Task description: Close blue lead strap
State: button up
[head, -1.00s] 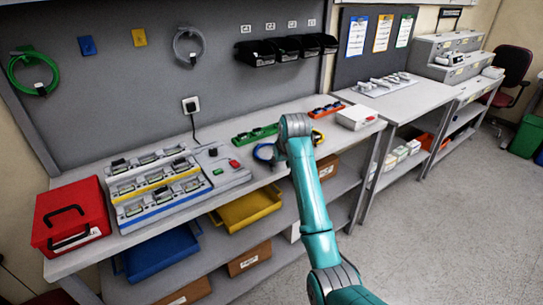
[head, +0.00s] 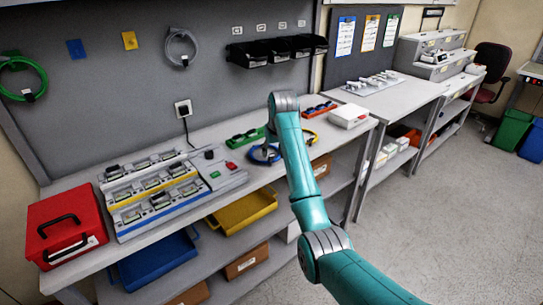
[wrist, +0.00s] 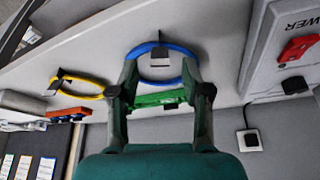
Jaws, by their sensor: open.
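The blue lead (wrist: 133,53) lies coiled in a loop on the bench top in the wrist view. A dark strap with a pale grey tag (wrist: 160,56) sits on its loop; I cannot tell whether the strap is open or closed. In the head view the blue lead (head: 258,157) shows partly beside my arm. My gripper (wrist: 160,78) is open and empty, its two fingers apart with the tips close to either side of the loop. I cannot tell whether they touch it.
A green tray (wrist: 158,99) lies just beyond the loop, with a yellow lead (wrist: 80,82) and an orange tray (wrist: 66,114) to the left. The charging station with a red switch (wrist: 297,47) stands to the right. A red case (head: 66,228) sits at the bench's left end.

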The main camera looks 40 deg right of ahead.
aim_at(272, 155)
jog(key=shift+x, duration=1.75)
grip_shut()
